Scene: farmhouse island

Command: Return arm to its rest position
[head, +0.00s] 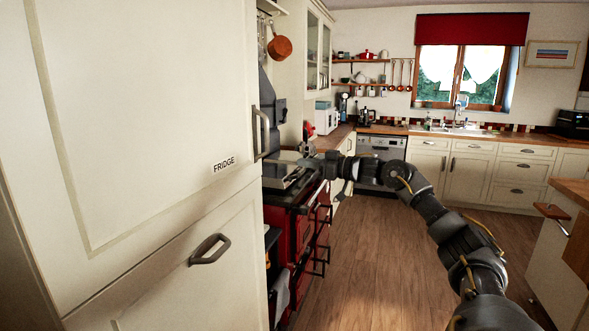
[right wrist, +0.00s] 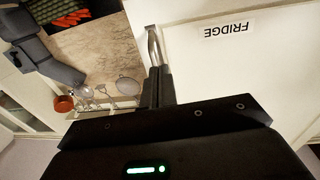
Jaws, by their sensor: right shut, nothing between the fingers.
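My right arm (head: 436,214) reaches in from the lower right of the head view toward the fridge. Its gripper (head: 284,162) is beside the handle of the upper fridge door. In the right wrist view the two dark fingers (right wrist: 157,88) are together with nothing between them. Their tips are close to the metal fridge handle (right wrist: 153,45); I cannot tell whether they touch it. My left gripper is not in view.
The cream fridge (head: 150,120) fills the left side, its doors closed, with handles (head: 262,133) and (head: 209,249). A red stove (head: 305,235) stands just beyond it. An island (head: 565,240) is at the right. Wooden floor (head: 370,270) between them is clear.

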